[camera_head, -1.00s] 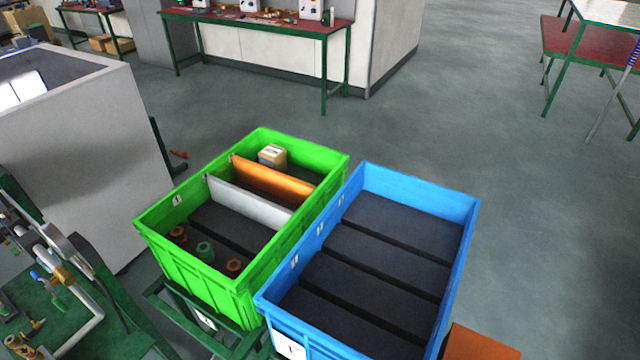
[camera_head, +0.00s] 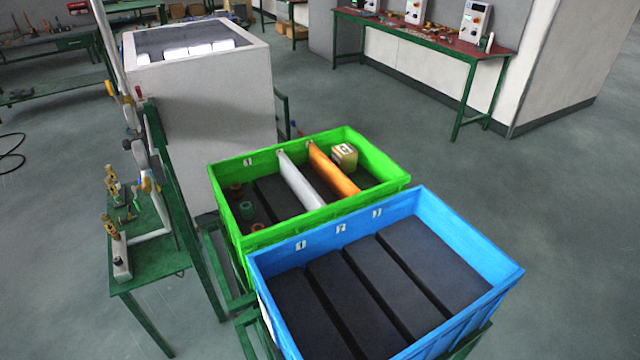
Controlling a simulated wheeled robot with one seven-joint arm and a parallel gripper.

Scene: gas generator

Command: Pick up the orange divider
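The orange divider (camera_head: 333,170) stands upright across the green crate (camera_head: 385,158), right of a parallel white divider (camera_head: 300,182). A small box with a yellowish side and a white top (camera_head: 344,155) sits in the crate's right compartment, close to the orange divider. Several small round parts, some reddish-brown and a green one (camera_head: 246,209), lie in the left compartment. My gripper is not in view, so I cannot see whether it is open or shut.
A blue crate (camera_head: 476,240) with dark, empty-looking compartments stands in front of the green crate. A white cabinet (camera_head: 215,110) and a green bench (camera_head: 150,262) with pipes stand on the left. A red-topped workbench (camera_head: 430,38) is behind. Floor on the right is clear.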

